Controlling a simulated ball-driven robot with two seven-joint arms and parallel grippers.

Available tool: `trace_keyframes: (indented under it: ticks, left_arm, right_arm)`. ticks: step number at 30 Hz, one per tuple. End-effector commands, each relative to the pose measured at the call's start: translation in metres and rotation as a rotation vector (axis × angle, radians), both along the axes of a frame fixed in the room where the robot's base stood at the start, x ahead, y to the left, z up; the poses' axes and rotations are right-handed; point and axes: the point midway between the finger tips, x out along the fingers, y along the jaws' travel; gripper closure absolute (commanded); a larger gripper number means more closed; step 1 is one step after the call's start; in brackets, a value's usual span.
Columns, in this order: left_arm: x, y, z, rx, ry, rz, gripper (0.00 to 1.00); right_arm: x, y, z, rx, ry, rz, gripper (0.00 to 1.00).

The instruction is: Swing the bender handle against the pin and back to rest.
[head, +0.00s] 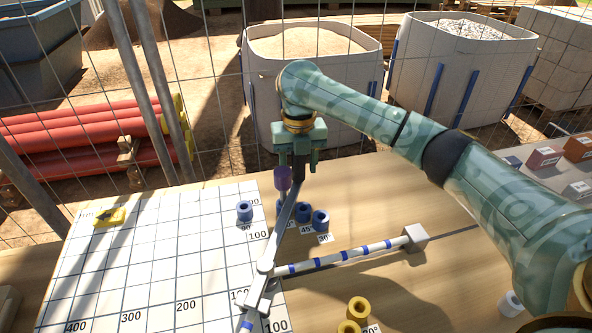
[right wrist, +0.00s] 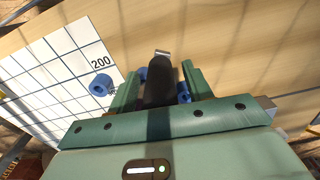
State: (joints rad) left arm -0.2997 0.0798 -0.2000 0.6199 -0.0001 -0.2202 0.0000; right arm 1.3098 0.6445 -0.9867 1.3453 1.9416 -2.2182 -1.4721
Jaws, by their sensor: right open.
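The bender handle (head: 281,222) is a grey bar running up from the bender's pivot (head: 265,267) to a dark grip, which shows in the right wrist view (right wrist: 158,88). My right gripper (head: 297,172) points down over the handle's far end. Its fingers stand apart, one on each side of the grip, with gaps visible in the right wrist view. Blue pins stand near the handle, one by the 90 mark (head: 245,211), others by the 45 (head: 303,212) and 30 (head: 320,220) marks. A purple piece (head: 282,178) shows beside the left finger. My left gripper is out of view.
A white tube with blue bands (head: 345,255) runs right from the pivot to a grey block (head: 414,238). A gridded white board (head: 160,260) lies left, with a yellow piece (head: 109,217). Yellow collars (head: 358,308) stand in front. A wire fence borders the far side.

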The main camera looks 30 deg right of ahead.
Motion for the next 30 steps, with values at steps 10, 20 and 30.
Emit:
trace_keyframes:
  ticks: [10, 20, 30]
  left_arm:
    - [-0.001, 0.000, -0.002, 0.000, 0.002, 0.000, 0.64]
    - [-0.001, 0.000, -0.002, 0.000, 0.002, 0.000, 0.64]
    - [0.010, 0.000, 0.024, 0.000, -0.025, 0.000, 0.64]
  right_arm:
    - [0.000, 0.000, -0.003, 0.001, -0.001, -0.001, 0.50]
    - [0.000, 0.000, -0.004, 0.000, -0.001, 0.000, 1.00]
    - [-0.012, -0.012, 0.004, -0.002, -0.004, -0.066, 1.00]
